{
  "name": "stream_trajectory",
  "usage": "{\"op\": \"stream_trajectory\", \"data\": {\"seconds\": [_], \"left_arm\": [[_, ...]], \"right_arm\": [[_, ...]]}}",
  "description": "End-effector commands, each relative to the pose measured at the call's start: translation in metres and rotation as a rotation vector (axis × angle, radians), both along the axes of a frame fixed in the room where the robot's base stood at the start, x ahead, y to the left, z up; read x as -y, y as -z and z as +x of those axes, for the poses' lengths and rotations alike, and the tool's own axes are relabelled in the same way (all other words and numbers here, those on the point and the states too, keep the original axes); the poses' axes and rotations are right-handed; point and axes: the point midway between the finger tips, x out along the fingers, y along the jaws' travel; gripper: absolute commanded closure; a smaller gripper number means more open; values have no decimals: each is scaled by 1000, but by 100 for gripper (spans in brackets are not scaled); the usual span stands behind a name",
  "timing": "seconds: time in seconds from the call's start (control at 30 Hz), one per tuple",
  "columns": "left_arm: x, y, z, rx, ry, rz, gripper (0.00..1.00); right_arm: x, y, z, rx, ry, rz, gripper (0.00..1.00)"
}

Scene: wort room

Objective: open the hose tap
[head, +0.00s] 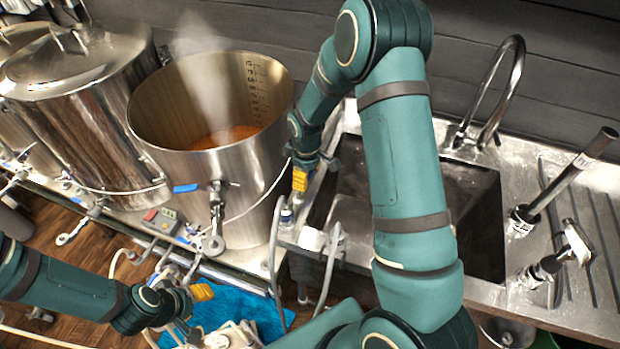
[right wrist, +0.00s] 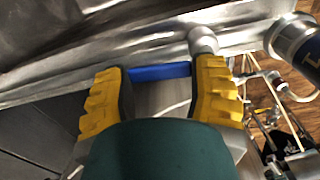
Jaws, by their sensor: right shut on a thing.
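The hose tap (head: 287,216) is at the left front corner of the sink, between the open kettle and the basin, with grey hose (head: 274,255) by it. My right gripper (head: 300,180) reaches down just above it. In the right wrist view, the yellow fingers (right wrist: 163,80) are shut on a blue lever (right wrist: 160,72), which spans the gap between them. A round metal end (right wrist: 203,40) shows beside the lever. The gripper hides most of the handle in the head view. My left gripper (head: 200,293) is low at the left, by hoses and fittings; its jaws are unclear.
A steaming open kettle (head: 245,185) stands close left of my right gripper. A lidded kettle (head: 95,110) is beyond it. The sink basin (head: 480,225) and curved faucet (head: 512,75) are to the right. A blue cloth (head: 235,305) lies below, under pale fittings.

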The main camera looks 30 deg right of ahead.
Motion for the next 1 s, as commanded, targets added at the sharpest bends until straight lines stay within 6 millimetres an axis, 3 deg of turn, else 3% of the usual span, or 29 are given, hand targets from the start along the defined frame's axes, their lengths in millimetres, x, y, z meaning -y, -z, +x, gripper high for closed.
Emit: {"op": "stream_trajectory", "data": {"seconds": [0.3,0.8,0.83,0.93,1.0], "left_arm": [[0,5,0,0,0,1,53],[0,5,0,0,1,1,53],[0,5,0,0,1,1,53],[0,5,0,0,1,1,53],[0,5,0,0,1,1,53]], "right_arm": [[-5,4,1,-11,-108,2,84],[-6,4,1,-10,-128,2,84],[-6,4,1,-11,-128,2,34],[-5,3,2,-9,-127,2,1],[-5,3,3,-8,-126,2,1]]}}
